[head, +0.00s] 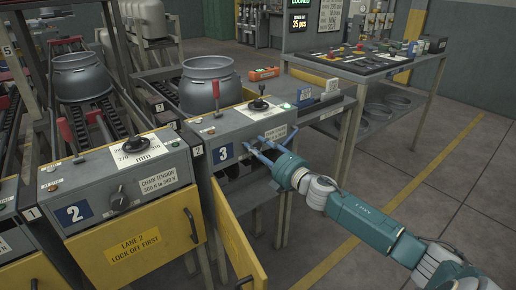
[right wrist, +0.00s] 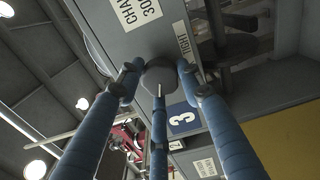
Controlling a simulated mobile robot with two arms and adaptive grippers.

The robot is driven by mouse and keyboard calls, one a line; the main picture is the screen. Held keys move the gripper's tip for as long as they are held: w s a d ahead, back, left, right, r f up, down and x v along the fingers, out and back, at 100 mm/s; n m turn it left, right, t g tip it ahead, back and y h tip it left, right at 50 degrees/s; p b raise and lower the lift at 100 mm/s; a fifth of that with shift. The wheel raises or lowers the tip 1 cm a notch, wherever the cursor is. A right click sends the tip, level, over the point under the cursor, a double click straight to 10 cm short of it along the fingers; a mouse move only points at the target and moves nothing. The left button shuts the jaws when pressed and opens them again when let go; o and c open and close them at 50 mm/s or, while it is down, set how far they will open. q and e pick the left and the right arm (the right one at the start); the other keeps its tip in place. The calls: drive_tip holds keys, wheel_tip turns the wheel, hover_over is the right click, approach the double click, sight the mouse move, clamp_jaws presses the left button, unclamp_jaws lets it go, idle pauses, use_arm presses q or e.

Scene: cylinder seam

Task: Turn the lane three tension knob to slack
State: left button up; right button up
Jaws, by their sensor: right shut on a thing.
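The lane three control box carries a blue "3" plate (head: 223,153). My right gripper (head: 262,148) reaches its front face from the right, at the right of that plate. In the right wrist view its blue fingers (right wrist: 158,82) are closed around the round grey tension knob (right wrist: 160,75). The words "CHAIN" and "TIGHT" show beside the knob there. In the head view the fingers hide most of the knob, so I cannot read its setting. My left gripper is not in view.
The yellow door (head: 238,240) below the lane three box hangs open. The lane two box (head: 120,175) with its own black knob stands at the left. A workbench (head: 345,68) stands behind at the right. The floor at the right is clear.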

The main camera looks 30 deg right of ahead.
drive_tip(key=n, duration=0.6)
drive_tip(key=shift+d, duration=0.15)
drive_tip(key=n, duration=0.4)
drive_tip(key=shift+r, duration=0.15)
drive_tip(key=shift+n, duration=0.4)
drive_tip(key=shift+d+r, duration=0.1)
drive_tip(key=shift+r, duration=0.05)
drive_tip(key=o, duration=1.2)
drive_tip(key=shift+s+f, duration=0.15)
drive_tip(key=shift+f, duration=0.05)
drive_tip(key=s, duration=1.1)
drive_tip(key=shift+s+d, duration=0.35)
drive_tip(key=shift+d, duration=0.05)
